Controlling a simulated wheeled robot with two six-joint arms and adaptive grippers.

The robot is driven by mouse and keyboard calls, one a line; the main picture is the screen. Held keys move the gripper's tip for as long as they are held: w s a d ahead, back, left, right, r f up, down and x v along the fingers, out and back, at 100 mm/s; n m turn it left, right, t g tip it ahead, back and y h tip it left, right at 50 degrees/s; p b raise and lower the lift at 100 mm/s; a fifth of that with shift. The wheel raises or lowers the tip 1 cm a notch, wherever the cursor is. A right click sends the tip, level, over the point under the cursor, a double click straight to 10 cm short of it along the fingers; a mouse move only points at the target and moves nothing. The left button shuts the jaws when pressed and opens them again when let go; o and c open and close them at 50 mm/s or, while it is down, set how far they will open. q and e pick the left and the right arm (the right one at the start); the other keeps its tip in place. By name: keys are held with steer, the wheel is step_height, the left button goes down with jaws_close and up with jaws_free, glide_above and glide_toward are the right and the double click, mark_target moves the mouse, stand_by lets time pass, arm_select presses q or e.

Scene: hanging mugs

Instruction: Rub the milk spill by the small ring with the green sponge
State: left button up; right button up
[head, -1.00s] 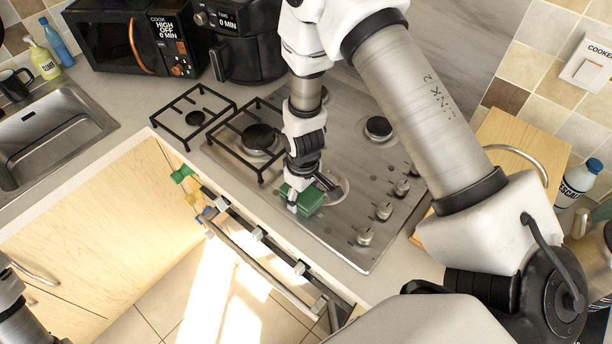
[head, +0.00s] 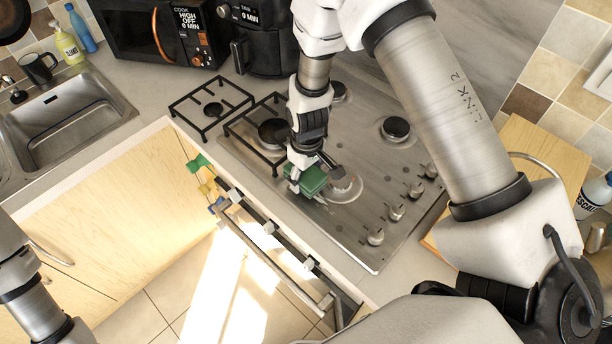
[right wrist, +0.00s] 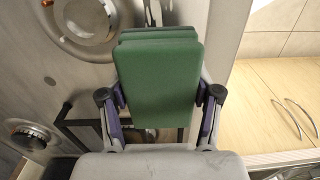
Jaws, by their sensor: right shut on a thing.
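The green sponge (head: 312,180) is held in my right gripper (head: 305,172), which is shut on it, over the front of the steel hob. In the right wrist view the sponge (right wrist: 158,85) sits upright between the two fingers. A small ring (head: 342,187) without a grate is just right of the sponge; in the right wrist view a ring (right wrist: 88,22) shows at upper left. Faint whitish marks, perhaps the milk spill (head: 324,201), lie by this ring, partly hidden by sponge and gripper. I cannot tell whether the sponge touches the hob. My left gripper is out of view.
Black grates (head: 255,132) stand left of the sponge, close to my right gripper. Knobs (head: 397,213) line the hob's right side. A chopping board (head: 540,160) lies at right.

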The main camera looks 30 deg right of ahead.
mark_target(306, 172)
step_height(306, 172, up, 3)
steer(key=shift+r+p, duration=0.1)
steer(key=shift+p, duration=0.8)
step_height(306, 172, up, 2)
steer(key=shift+r+p, duration=0.1)
steer(key=shift+p, duration=0.9)
steer(key=shift+s+r, duration=0.1)
steer(key=shift+r, duration=0.25)
steer(key=shift+f, duration=0.15)
